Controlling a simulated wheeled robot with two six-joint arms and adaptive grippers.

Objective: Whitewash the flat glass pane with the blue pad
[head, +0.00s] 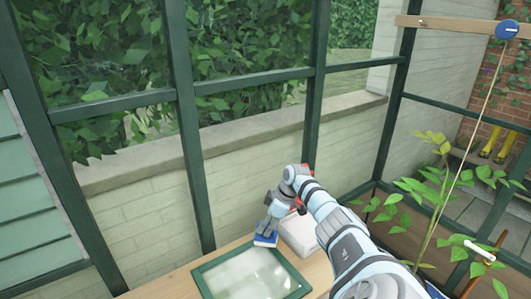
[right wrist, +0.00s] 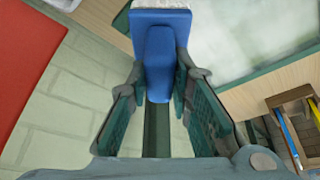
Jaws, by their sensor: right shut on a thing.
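The flat glass pane (head: 248,276) lies on the wooden bench in a dark green frame, with cloudy whitish patches on the glass. It also shows in the right wrist view (right wrist: 245,38). My right gripper (head: 269,229) is shut on the blue pad (head: 265,240), at the pane's far edge. In the right wrist view the pad's blue handle (right wrist: 160,62) sits between the fingers, with a pale layer along the pad's far side. I cannot tell whether the pad touches the frame. My left gripper is out of view.
A white tray (head: 300,235) stands right of the pad, partly behind my right arm. A low brick wall and green window bars rise behind the bench. A leafy plant (head: 435,185) stands at right. The right wrist view shows a wooden tool box (right wrist: 290,122).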

